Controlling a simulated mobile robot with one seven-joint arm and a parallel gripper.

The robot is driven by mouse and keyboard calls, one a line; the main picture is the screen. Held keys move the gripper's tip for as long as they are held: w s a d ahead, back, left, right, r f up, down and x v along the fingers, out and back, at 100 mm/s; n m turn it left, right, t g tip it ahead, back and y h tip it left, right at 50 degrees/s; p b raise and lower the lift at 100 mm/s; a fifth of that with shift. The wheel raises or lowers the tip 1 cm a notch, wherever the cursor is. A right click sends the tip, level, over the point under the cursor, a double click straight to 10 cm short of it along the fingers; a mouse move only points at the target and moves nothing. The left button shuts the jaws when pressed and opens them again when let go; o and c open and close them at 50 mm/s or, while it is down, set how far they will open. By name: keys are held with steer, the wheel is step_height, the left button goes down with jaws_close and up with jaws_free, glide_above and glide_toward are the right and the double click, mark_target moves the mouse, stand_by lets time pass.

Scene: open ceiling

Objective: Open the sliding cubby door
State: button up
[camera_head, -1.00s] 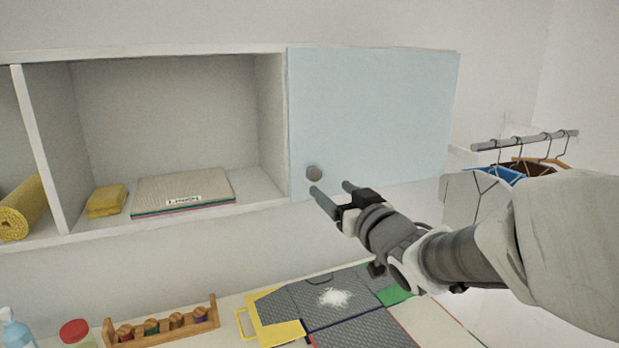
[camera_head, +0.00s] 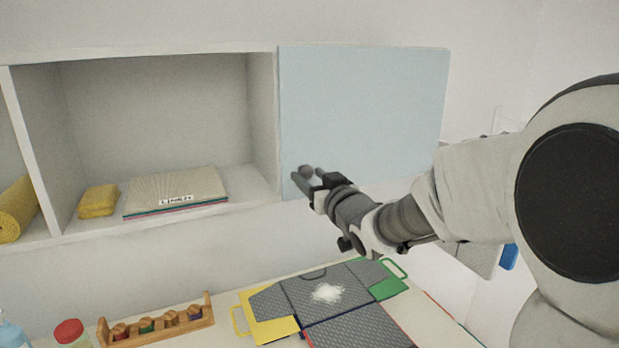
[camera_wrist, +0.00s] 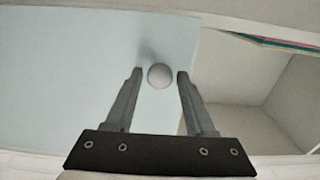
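The pale blue cubby door (camera_head: 365,115) covers the right compartment of the white wall shelf. Its round grey knob (camera_head: 306,171) sits near the door's lower left corner. My gripper (camera_head: 307,173) is at the knob, with its fingers pointing at the door. In the wrist view my gripper (camera_wrist: 158,75) is open, with one finger on each side of the knob (camera_wrist: 159,75) and a small gap showing on both sides. The door (camera_wrist: 80,70) fills the left of that view.
Wall space right of the door is clear.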

jaws_close()
stand_by(1.1)
